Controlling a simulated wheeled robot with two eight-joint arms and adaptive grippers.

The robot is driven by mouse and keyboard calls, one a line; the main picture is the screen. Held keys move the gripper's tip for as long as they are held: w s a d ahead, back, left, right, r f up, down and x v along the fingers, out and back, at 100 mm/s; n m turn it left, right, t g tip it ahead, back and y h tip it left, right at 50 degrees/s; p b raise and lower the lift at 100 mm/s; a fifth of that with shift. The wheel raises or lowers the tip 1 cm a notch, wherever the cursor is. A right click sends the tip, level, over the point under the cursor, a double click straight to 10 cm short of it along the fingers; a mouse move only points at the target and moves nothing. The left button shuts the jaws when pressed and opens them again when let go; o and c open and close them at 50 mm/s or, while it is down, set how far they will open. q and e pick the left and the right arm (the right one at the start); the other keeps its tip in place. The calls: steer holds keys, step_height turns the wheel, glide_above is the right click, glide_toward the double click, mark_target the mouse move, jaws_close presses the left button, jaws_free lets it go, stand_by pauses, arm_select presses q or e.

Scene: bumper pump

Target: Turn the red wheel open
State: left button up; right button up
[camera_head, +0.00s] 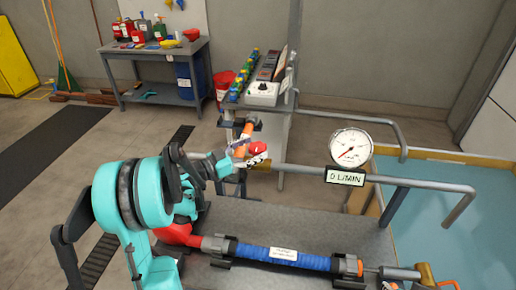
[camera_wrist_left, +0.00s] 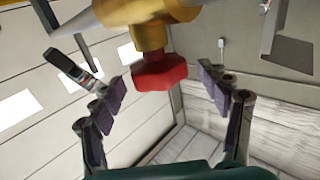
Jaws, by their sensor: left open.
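The red wheel (camera_head: 258,148) sits on a brass valve body on the horizontal pipe, left of the gauge. My left gripper (camera_head: 240,158) is just left of the wheel, its arm coming from the lower left. In the left wrist view the red wheel (camera_wrist_left: 160,74) hangs below the brass body (camera_wrist_left: 152,30). The open fingers of my left gripper (camera_wrist_left: 158,88) stand on either side of the wheel, with a visible gap at each side. The round gauge (camera_head: 351,147) has a plate reading 0 L/MIN (camera_head: 345,177). My right gripper is not in view.
A grey pipe (camera_head: 300,169) runs right from the valve. A blue hose (camera_head: 285,256) lies on the grey bench (camera_head: 330,222) below. A panel with a white control box (camera_head: 262,94) stands behind the valve. A workbench (camera_head: 150,51) with bottles is at the back left.

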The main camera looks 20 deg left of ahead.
arm_select(q)
steer(key=shift+x, duration=1)
steer(key=c, duration=1.2)
